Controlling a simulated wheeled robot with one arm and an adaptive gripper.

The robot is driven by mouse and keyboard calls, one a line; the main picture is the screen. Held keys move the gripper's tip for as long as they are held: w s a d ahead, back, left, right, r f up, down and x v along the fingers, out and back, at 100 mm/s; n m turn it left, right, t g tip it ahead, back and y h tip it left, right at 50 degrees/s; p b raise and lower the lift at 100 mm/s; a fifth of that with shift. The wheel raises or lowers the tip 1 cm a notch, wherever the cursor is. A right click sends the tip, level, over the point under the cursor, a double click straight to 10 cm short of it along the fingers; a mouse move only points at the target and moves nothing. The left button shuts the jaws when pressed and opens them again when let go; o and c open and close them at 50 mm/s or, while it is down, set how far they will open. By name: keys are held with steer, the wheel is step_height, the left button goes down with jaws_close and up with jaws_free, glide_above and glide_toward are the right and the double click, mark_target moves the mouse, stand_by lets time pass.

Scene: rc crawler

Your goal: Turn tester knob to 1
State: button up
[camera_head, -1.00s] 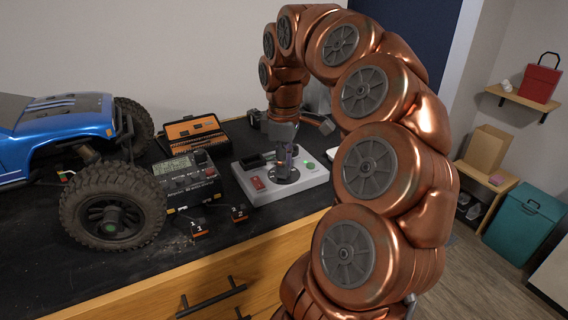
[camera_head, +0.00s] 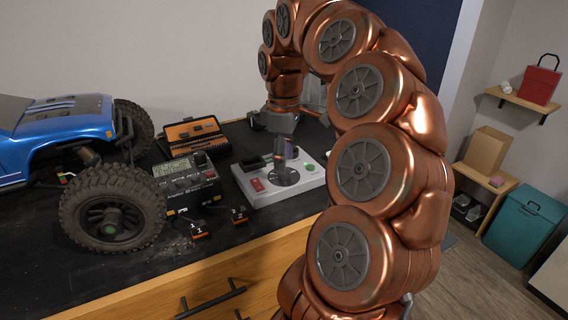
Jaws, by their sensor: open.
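The tester looks to be the light grey box (camera_head: 284,193) on the black bench top, with a red switch (camera_head: 257,185), a green button (camera_head: 308,166) and a small dark window. A black round dial plate (camera_head: 284,177) is at its middle. An upright dark knob (camera_head: 286,150) stands over this plate; its pointing direction and any numbers are too small to read. My gripper (camera_head: 284,124) is just above the knob, open, its dark fingers spread to either side. I see no contact with the knob, though the fingertips are hard to make out.
A black meter (camera_head: 188,183) with a screen stands left of the tester, with two small tags (camera_head: 197,231) marked 1 and 2 in front. An open orange-lined case (camera_head: 194,136) lies behind. A blue crawler (camera_head: 60,130) with big tyres fills the left. My copper arm hides the bench's right.

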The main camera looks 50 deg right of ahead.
step_height(320, 180, up, 5)
steer(key=shift+f, duration=0.15)
steer(key=shift+r, duration=0.2)
stand_by(0.6)
